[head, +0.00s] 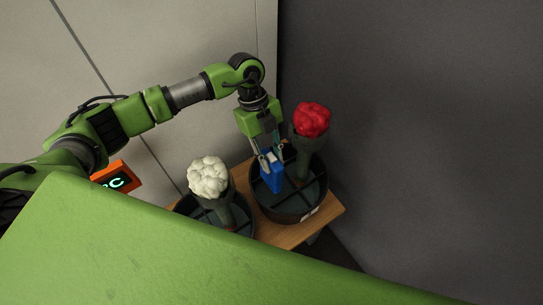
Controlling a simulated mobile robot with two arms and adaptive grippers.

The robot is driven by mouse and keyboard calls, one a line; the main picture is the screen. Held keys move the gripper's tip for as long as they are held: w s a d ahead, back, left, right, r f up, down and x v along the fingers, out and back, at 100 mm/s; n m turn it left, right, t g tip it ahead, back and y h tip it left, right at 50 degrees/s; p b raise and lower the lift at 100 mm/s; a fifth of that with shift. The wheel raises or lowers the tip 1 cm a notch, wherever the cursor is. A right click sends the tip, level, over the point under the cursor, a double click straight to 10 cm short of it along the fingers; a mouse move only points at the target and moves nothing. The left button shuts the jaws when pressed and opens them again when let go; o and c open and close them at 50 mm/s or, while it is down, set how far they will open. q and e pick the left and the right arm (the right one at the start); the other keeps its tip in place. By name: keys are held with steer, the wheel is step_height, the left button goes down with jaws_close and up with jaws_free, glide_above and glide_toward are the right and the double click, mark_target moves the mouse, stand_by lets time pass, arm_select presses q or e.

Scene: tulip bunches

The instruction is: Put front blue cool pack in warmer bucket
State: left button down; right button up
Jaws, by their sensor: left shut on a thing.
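My left gripper (269,157) is shut on a blue cool pack (272,178) and points down. The cool pack is upright and sits within the outline of the right dark bucket (290,216), which also holds a bunch of red tulips (312,119). I cannot tell whether the pack touches the bucket's floor. A second dark bucket (247,220) to the left holds a bunch of white tulips (208,176); its lower part is hidden behind my green body. An orange display (117,180) shows a partly hidden reading ending in "C". My right gripper is not in view.
Both buckets stand on a wooden table (328,212) in a corner. Light wall panels (190,40) rise behind it and a dark grey wall (430,130) stands to the right. Dividers cross inside the buckets. The red bunch stands close to the right of my left gripper.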

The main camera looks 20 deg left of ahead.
arm_select(q)
step_height(320, 180, down, 2)
steer(key=shift+f+b, duration=0.1)
steer(key=shift+b, duration=0.55)
steer(key=shift+f+b, duration=3.5)
steer(key=shift+f, duration=1.95)
steer(key=c, duration=1.7)
jaws_free()
steer(key=v, duration=1.2)
